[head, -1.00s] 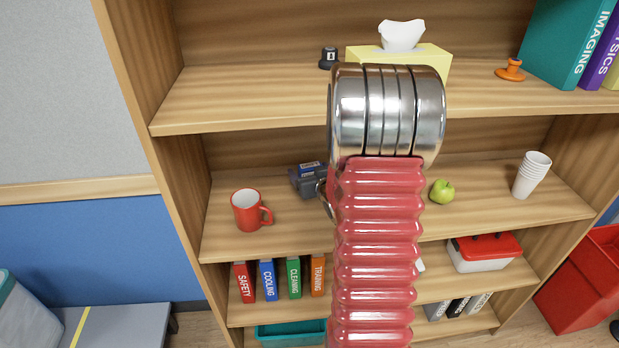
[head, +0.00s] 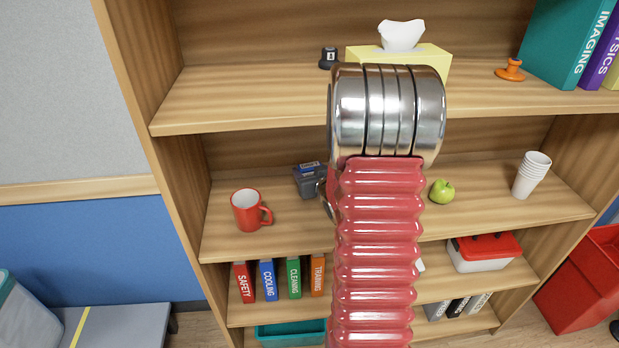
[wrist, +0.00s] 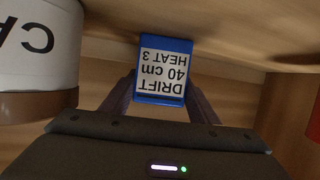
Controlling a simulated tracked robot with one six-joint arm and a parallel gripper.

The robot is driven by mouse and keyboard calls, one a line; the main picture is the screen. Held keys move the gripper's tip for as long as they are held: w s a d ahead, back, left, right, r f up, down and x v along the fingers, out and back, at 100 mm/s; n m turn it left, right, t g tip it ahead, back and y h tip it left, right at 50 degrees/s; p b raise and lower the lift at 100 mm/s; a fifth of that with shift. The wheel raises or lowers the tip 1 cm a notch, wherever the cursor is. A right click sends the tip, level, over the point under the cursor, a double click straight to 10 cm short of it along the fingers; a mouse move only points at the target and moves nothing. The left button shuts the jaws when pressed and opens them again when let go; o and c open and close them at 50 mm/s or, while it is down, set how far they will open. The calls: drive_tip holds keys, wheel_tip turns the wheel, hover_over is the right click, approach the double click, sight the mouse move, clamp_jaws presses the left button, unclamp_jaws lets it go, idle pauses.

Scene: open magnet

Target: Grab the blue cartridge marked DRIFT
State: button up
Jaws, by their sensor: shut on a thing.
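The blue cartridge (wrist: 165,97) shows in the wrist view, its white label reading DRIFT, 40 cm, HEAT 3 upside down. My gripper (wrist: 163,92) is shut on it, one dark finger at each side. In the head view the cartridge (head: 309,166) is a small blue piece on the middle shelf level, just beyond my dark gripper (head: 308,173). My arm hides part of that area. I cannot tell whether the cartridge touches the shelf.
A white container with a brown end (wrist: 38,50) is close beside the gripper in the wrist view. A red mug (head: 250,209) stands left, a green apple (head: 441,191) and white cups (head: 531,175) right. The upper shelf (head: 240,98) is overhead.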

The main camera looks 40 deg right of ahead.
drive_tip(key=shift+c, duration=1.2)
drive_tip(key=shift+r, duration=5.05)
